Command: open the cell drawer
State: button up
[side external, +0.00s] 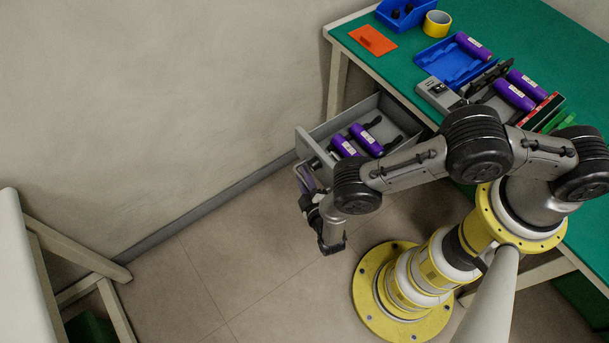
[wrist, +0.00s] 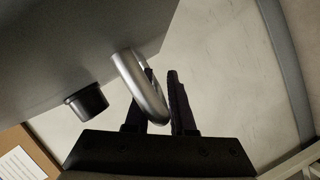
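The cell drawer (side external: 378,105) stands pulled out from under the green-topped bench in the side view, with purple cells (side external: 366,140) lying inside. In the wrist view its grey front (wrist: 70,45) fills the upper left, with a bent metal handle (wrist: 142,88) sticking out. My gripper (wrist: 162,85) has its two dark fingers close together on either side of the handle, and looks shut on it. Part of the left finger is hidden behind the handle. In the side view my gripper (side external: 307,186) is at the drawer front, and the contact is too small to make out.
The bench top (side external: 405,62) carries a blue tray (side external: 446,63), more purple cells, a yellow tape roll (side external: 437,23) and an orange card (side external: 373,40). A black round knob (wrist: 86,102) juts from the drawer front. The floor before the drawer is clear.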

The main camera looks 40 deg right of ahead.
jog(key=shift+o, duration=1.1)
jog(key=shift+s, duration=0.1)
jog(key=v, duration=0.7)
jog(key=shift+a+r, duration=0.1)
